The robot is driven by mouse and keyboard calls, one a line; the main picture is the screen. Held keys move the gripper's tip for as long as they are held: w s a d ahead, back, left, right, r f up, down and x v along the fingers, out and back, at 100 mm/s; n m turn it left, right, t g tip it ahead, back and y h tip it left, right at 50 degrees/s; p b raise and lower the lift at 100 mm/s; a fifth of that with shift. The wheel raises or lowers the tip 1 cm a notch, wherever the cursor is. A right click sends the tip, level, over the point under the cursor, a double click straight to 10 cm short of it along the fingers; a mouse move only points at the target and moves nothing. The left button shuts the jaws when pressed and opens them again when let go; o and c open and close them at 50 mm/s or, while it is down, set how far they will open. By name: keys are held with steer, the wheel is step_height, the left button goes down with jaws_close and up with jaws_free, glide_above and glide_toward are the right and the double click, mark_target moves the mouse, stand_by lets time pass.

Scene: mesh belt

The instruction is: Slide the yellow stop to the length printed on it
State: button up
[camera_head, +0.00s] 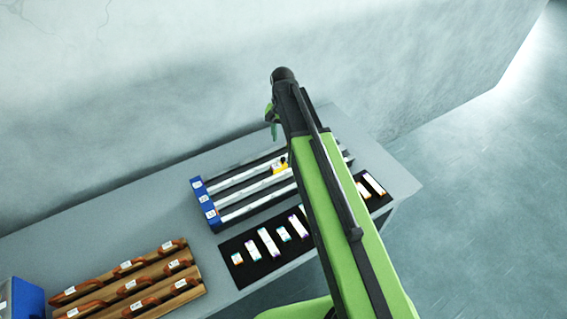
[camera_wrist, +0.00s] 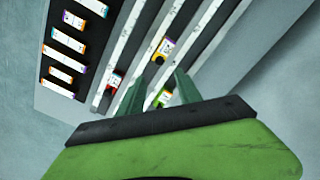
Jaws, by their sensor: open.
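The yellow stop (camera_head: 279,168) sits on the middle one of three pale rails (camera_head: 240,203) in the head view. In the wrist view the yellow stop (camera_wrist: 162,49) lies just beyond my fingertips, with a white label too small to read. My gripper (camera_wrist: 166,70) is open and empty, its two green fingers apart. In the head view my gripper (camera_head: 272,118) is above the back of the rails, and my arm hides their right part. A red stop (camera_wrist: 114,80) and a green stop (camera_wrist: 165,97) show on the rails on either side.
Blue end blocks (camera_head: 205,203) close the rails' left end. A black mat (camera_head: 262,272) with several labelled strips lies in front. Wooden racks with orange-brown pieces (camera_head: 130,283) and a blue box (camera_head: 22,299) stand at left. A wall rises behind the grey table (camera_head: 110,215).

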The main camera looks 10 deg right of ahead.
mark_target(282, 158)
step_height(282, 158, down, 11)
steer(key=b, duration=0.9)
steer(key=shift+r, duration=0.3)
steer(key=shift+c, duration=0.4)
jaws_close()
